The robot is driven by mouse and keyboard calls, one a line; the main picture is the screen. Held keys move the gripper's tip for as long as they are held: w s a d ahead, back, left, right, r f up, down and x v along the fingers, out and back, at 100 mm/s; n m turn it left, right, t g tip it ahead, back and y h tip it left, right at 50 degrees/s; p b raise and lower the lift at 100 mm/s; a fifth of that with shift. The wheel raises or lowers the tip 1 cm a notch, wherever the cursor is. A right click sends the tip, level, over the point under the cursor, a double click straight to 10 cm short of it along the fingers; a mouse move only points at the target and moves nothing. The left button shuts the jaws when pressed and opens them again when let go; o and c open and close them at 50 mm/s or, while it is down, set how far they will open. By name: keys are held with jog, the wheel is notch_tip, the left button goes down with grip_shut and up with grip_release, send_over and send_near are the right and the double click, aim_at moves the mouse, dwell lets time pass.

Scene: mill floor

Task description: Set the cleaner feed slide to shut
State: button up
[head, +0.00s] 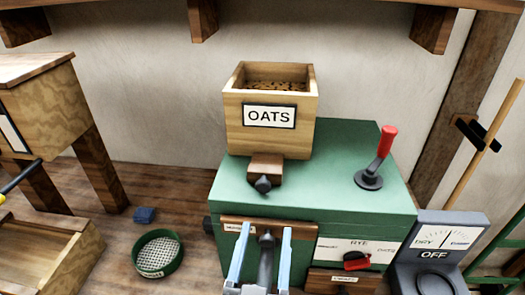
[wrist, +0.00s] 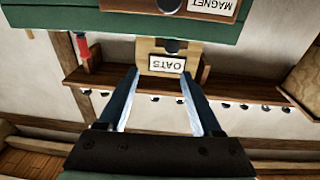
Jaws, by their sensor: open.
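The cleaner feed slide (head: 266,165) is a wooden block with a dark knob (head: 263,184), sticking out below the front of the OATS hopper (head: 297,133). The hopper holds grain and stands on the green cleaner (head: 335,160). In the wrist view the hopper (wrist: 148,63) is upside down, and a dark knob (wrist: 172,46) shows near it. My gripper (head: 265,228) is open, in front of the cleaner and lower in the picture than the slide knob, apart from it. Its two fingers (wrist: 158,75) show with nothing held between them. A dark knob (head: 267,241) shows between the fingers in the head view.
A magnet drawer (wrist: 212,8) is on the cleaner's front. A red-handled lever (head: 385,145) stands on its top right. A red switch (head: 356,261) and an OFF meter (head: 450,240) are at right. A green sieve (head: 158,254) and blue block (head: 144,215) lie left.

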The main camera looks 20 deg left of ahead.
aim_at(263, 189)
jog(key=shift+n+g+y, duration=0.3)
jog(key=shift+g+y, duration=0.1)
jog(key=shift+g, duration=0.2)
jog(key=p+x, duration=0.2)
jog(key=x, duration=0.1)
jog(key=a+p+x, duration=0.1)
jog(key=p+x, duration=0.1)
jog(key=x, duration=0.1)
jog(key=p+x, duration=0.2)
jog(key=x, duration=0.1)
jog(key=shift+s+a, duration=0.15)
jog(key=shift+a, duration=0.15)
jog(key=shift+p+x, duration=0.35)
jog(key=shift+x, duration=0.5)
jog(key=shift+f, duration=0.2)
grip_shut()
